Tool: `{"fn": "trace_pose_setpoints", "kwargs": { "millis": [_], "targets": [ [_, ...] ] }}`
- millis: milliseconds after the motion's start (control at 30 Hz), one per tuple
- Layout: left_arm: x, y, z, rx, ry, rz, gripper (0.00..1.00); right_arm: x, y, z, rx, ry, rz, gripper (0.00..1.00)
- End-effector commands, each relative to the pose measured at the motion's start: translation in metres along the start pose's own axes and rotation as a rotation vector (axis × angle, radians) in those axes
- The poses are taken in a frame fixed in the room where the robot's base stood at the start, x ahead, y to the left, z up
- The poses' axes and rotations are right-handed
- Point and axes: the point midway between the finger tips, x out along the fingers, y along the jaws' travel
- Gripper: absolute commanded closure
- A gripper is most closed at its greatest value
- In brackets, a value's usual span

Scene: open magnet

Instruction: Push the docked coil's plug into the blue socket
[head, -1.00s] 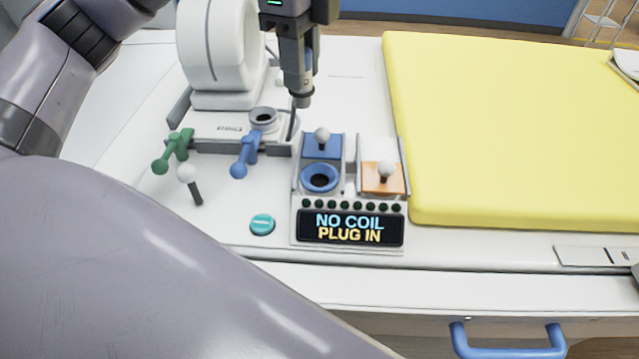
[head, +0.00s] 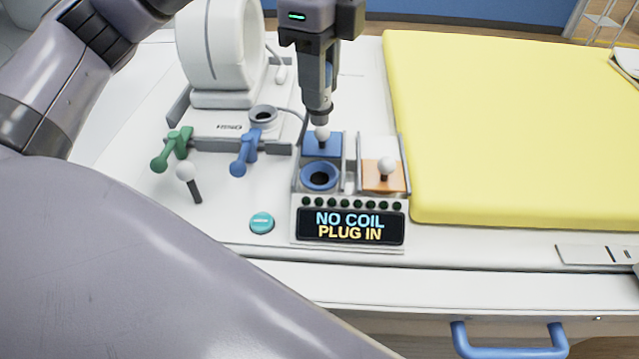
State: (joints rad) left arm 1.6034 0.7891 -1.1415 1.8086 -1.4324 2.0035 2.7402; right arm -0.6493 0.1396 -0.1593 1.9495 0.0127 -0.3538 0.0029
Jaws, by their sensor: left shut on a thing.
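My left gripper (head: 319,98) is shut on the coil's plug (head: 321,115), which has a grey lower end and a bit of blue between the fingers. It points down over the blue cover plate's white knob (head: 323,132), behind the blue socket (head: 320,177). Whether plug and knob touch I cannot tell. The blue socket is a round ring with an open dark hole. The white ring-shaped coil (head: 222,50) stands upright on its dock (head: 205,125) at the left. A thin cable (head: 292,110) runs from the dock side toward the plug. My right gripper is not in view.
An orange cover plate (head: 378,182) with a white knob lies right of the blue socket. The display (head: 350,226) reads "NO COIL PLUG IN". Green (head: 172,149) and blue (head: 245,152) levers, a white-knobbed stick (head: 190,182) and a teal button (head: 262,222) stand left. A yellow mattress (head: 500,130) fills the right.

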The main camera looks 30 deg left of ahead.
Motion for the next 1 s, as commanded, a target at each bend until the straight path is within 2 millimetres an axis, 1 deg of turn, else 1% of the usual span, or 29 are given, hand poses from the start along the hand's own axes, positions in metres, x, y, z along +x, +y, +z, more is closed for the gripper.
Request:
{"fn": "trace_pose_setpoints", "kwargs": {
  "millis": [33,333,800,900,1000],
  "targets": [
    [0.009,0.000,0.000,0.000,0.000,0.000,1.00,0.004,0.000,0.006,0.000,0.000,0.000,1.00],
    [0.040,0.000,0.000,0.000,0.000,0.000,1.00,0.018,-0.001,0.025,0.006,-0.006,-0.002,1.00],
    [0.086,0.000,0.000,0.000,0.001,-0.001,1.00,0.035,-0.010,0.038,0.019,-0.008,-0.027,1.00],
    [0.093,0.000,0.000,0.000,0.001,-0.001,1.00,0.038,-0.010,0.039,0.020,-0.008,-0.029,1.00],
    [0.093,0.000,0.000,0.000,0.001,-0.002,1.00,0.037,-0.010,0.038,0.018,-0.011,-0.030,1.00]
  ]
}}
